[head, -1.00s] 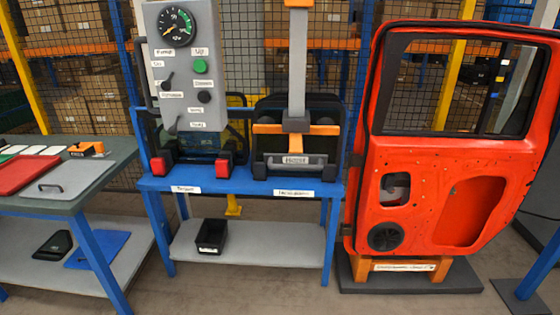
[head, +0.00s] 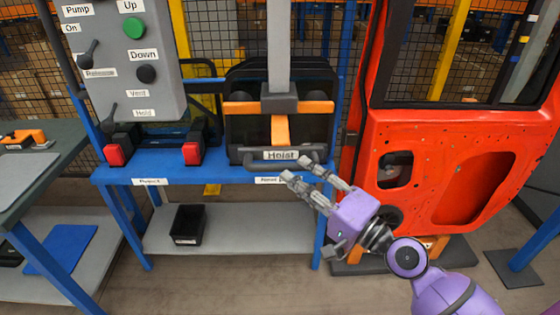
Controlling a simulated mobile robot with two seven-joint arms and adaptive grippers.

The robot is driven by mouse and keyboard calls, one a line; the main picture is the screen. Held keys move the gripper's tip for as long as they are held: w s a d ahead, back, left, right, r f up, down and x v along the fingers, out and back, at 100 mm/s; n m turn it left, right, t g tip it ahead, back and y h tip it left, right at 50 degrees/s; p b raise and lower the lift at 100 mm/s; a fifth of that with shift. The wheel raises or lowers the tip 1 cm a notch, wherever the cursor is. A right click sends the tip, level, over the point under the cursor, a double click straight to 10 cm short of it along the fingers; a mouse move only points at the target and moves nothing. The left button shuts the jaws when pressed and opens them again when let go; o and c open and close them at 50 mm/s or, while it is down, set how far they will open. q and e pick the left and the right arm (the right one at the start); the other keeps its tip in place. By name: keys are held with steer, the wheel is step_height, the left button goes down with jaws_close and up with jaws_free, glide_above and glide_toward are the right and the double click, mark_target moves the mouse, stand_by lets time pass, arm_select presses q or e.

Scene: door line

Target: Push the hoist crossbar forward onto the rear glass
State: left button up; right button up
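The hoist crossbar is the grey handle bar (head: 268,157) labelled "Hoist", low in front of the rear glass. The dark rear glass (head: 305,126) stands on the blue rack behind it. An orange T-shaped frame (head: 279,128) hangs from the grey vertical hoist column (head: 279,45) and lies across the glass. My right gripper (head: 295,168) reaches in from the lower right with its fingers apart and nothing between them. Its fingertips are at or just in front of the bar's right end; whether they touch cannot be told. My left gripper is not in view.
A grey control panel (head: 125,90) with labelled buttons and levers stands left of the hoist. The orange-red door (head: 440,160) on its stand is close to my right arm. A black bin (head: 188,225) sits on the lower shelf. A workbench (head: 60,150) is at the left.

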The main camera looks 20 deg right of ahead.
mark_target(282, 167)
steer(key=x, duration=0.1)
steer(key=p+x, duration=0.1)
steer(key=x, duration=0.3)
steer(key=shift+w+d+r, duration=0.1)
steer(key=shift+d, duration=0.2)
steer(key=shift+w+a+p, duration=0.25)
steer(key=shift+w+p, duration=0.1)
steer(key=shift+p, duration=0.05)
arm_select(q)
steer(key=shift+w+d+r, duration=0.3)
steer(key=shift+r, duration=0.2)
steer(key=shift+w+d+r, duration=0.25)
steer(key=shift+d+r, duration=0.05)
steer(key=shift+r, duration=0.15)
arm_select(e)
steer(key=shift+f, duration=0.2)
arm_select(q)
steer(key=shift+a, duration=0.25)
arm_select(e)
jaws_close()
steer(key=shift+w, duration=0.1)
